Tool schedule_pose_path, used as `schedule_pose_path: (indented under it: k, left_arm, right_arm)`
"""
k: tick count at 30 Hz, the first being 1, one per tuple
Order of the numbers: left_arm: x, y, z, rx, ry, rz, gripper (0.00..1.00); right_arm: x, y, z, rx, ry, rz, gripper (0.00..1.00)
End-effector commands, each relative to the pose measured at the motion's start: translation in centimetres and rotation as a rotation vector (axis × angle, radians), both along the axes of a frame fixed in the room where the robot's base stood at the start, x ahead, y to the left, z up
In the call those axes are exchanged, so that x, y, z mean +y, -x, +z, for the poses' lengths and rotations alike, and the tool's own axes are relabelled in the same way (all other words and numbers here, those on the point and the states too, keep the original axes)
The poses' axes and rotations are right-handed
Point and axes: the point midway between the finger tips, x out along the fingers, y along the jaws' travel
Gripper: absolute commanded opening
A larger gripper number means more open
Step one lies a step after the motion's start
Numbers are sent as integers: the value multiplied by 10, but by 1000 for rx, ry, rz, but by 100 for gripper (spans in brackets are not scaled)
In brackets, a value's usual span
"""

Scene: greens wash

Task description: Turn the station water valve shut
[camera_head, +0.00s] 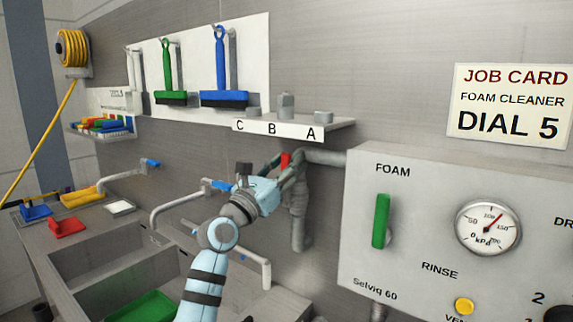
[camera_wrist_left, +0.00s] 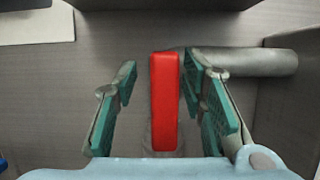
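The station water valve has a red lever handle (camera_head: 285,161) on a grey pipe (camera_head: 299,215) beside the foam panel. In the left wrist view the red handle (camera_wrist_left: 164,102) stands lengthwise between the two fingers. My left gripper (camera_head: 280,168) is at the handle, and in the left wrist view (camera_wrist_left: 160,100) its green-padded fingers are apart. A clear gap shows on the left of the handle and a narrower one on the right. Part of the handle is hidden by the gripper in the head view. My right gripper is not in view.
The foam panel (camera_head: 415,270) with a green lever (camera_head: 381,221) and a pressure gauge (camera_head: 488,228) stands to the right. A shelf (camera_head: 340,124) labelled C, B, A is above my gripper. Sinks and blue-handled taps (camera_head: 221,186) lie below left.

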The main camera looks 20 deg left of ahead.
Motion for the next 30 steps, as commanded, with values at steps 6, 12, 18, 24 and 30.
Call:
schedule_pose_path:
  k: [6, 12, 18, 24, 30]
  left_arm:
    - [0, 1, 1, -2, 1, 1, 34]
    - [1, 0, 0, -2, 1, 1, 2]
    - [1, 0, 0, 0, 0, 1, 0]
    - [2, 1, -1, -2, -7, 4, 0]
    - [8, 5, -2, -20, -56, 20, 0]
  right_arm:
    - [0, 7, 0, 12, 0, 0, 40]
    - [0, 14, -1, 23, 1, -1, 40]
    - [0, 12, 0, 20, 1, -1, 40]
    - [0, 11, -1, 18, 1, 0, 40]
    - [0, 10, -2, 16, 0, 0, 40]
